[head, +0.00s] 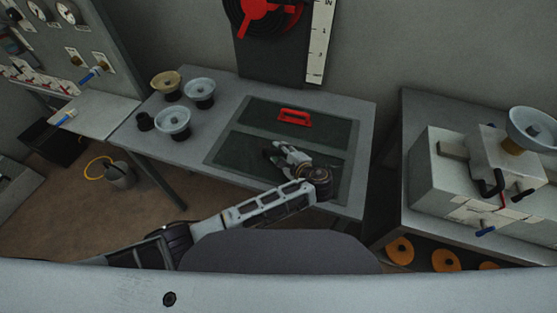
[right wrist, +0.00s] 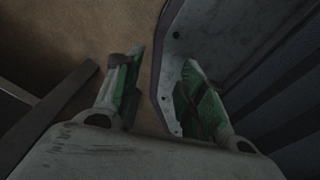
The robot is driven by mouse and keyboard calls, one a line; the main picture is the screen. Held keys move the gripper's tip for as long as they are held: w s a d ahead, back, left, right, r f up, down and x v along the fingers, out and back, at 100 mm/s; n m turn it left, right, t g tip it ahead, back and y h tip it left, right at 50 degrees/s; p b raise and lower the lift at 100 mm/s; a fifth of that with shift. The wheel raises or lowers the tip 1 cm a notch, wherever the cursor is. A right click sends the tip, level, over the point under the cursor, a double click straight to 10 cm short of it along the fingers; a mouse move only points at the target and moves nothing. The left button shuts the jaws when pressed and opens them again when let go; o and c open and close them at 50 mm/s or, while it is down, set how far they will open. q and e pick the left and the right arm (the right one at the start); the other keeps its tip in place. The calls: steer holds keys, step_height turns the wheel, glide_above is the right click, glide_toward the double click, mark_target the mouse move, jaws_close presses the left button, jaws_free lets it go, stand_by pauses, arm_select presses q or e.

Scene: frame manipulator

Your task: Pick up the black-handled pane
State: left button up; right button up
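A dark frame on the grey table (head: 190,150) holds two dark panes. The far pane (head: 260,112) carries a red handle (head: 295,117). On the near pane (head: 242,150) no handle can be made out; my left gripper covers its middle. My left gripper (head: 276,154) is over this near pane, with its wrist to the right. Whether its fingers are shut on a black handle cannot be told. In the right wrist view my right gripper (right wrist: 165,75) has its green-padded fingers apart and holds nothing visible, low above the brown floor.
A bench with a boxy machine (head: 440,180) is at right. A red wheel (head: 258,12) is at the back wall.

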arm_select(q)
jaws_close()
arm_select(e)
steer(key=shift+d, duration=0.7)
steer(key=shift+a, duration=0.1)
arm_select(q)
steer(key=shift+r, duration=0.2)
arm_select(e)
steer(key=shift+a, duration=0.75)
arm_select(q)
step_height(320, 180, up, 8)
steer(key=shift+w+f, duration=0.1)
steer(key=shift+r, duration=1)
arm_select(e)
steer(key=shift+a, duration=0.1)
